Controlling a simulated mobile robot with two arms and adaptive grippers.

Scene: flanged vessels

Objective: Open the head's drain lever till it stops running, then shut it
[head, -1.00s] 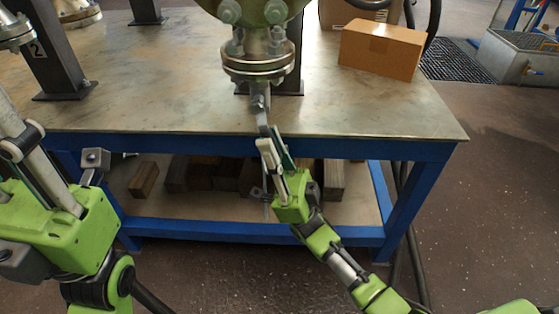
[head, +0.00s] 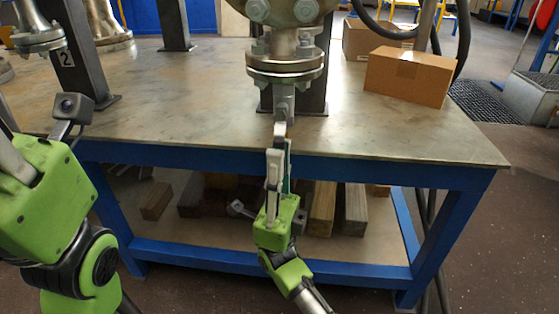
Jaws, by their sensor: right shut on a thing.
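The head (head: 290,10) is a rounded, bolted vessel part at the top, cut off by the frame. Below it is a short flanged neck (head: 285,65), with a small drain fitting (head: 284,92) under the flange. I see no liquid running. My left gripper (head: 14,160) is at the left edge, away from the lever and partly cut off; its opening is unclear.
The metal-topped table (head: 190,110) has a blue frame. A cardboard box (head: 408,75) stands at the back right. Another flanged vessel part (head: 38,38) and dark posts stand at the left. Wooden blocks (head: 322,208) lie on the lower shelf. The front middle tabletop is clear.

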